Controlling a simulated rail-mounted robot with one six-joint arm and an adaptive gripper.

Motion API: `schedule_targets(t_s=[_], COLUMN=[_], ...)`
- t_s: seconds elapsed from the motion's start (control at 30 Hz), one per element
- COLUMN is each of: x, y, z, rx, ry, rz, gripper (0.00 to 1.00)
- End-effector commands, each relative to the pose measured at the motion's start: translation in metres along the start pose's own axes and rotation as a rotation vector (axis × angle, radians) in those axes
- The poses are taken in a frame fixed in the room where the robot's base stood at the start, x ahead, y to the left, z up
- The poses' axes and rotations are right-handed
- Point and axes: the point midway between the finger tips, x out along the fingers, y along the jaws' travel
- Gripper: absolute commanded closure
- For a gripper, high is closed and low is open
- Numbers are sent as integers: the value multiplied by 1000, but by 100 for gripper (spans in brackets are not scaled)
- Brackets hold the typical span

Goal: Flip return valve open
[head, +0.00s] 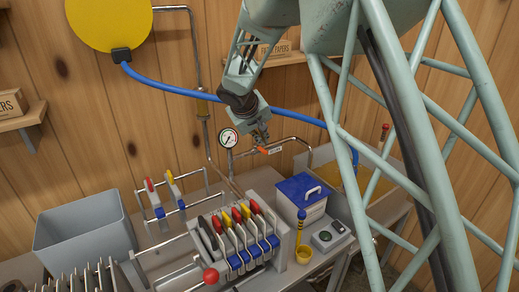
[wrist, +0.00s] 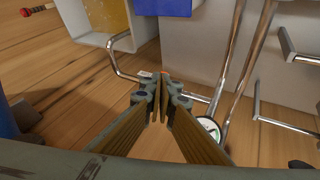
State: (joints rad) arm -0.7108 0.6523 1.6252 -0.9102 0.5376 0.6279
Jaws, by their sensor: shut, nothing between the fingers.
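The return valve's orange-red handle (head: 264,150) sits on a metal pipe along the wooden wall, just right of the round gauge (head: 228,138). A small pale tag (head: 275,150) is beside it. My gripper (head: 260,138) is shut and empty, pointing down just above the handle. In the wrist view the closed fingertips (wrist: 158,108) partly hide the valve; a bit of orange handle (wrist: 165,74) and the tag (wrist: 146,74) show beyond them. I cannot tell whether the fingers touch the handle, or how the handle is turned.
A syrup pan (head: 372,180) is right of the valve, behind my arm. A blue hose (head: 185,91) crosses the wall behind the gripper. A blue-lidded box (head: 301,197) and a filter rack (head: 238,240) stand below. A grey bin (head: 85,232) is at left.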

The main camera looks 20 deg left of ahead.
Motion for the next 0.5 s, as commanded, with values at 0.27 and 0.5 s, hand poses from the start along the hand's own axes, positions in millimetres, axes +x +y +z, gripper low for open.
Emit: schedule_targets(t_s=[0.27, 0.5], x=[14, 20], y=[-56, -80], z=[-29, -39], rx=[-12, -16], ry=[21, 30], rz=[-24, -33], gripper=[100, 100])
